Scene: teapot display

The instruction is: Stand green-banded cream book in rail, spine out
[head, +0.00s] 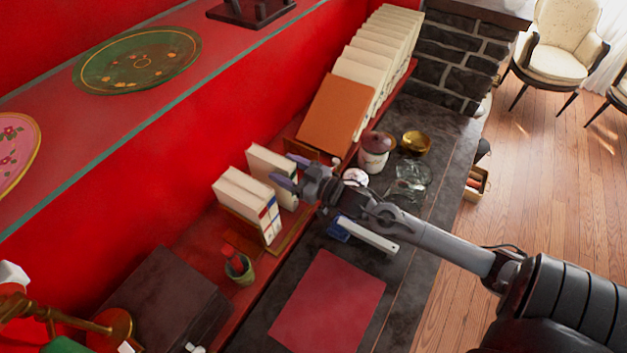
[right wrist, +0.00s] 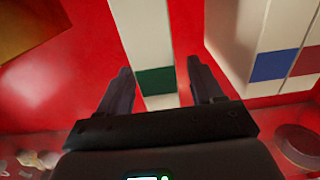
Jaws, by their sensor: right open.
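The green-banded cream book (head: 270,165) stands upright in the wooden rail (head: 289,240) on the red shelf. It is a little apart from the cream books with blue and red bands (head: 240,200). In the right wrist view its spine, with the green band (right wrist: 157,82), faces my right gripper. My right gripper (head: 289,172) is open at this spine. In the right wrist view the fingers (right wrist: 163,84) stand on either side of the book, with space visible beside it. The head view does not show the green band clearly. My left gripper is not in view.
A leaning orange-brown book (head: 334,112) and a row of cream books (head: 376,60) stand farther along the shelf. A lidded jar (head: 375,155), glass dish (head: 407,188) and brass bowl (head: 416,142) sit on the dark counter. A green pot (head: 240,270) stands near the rail.

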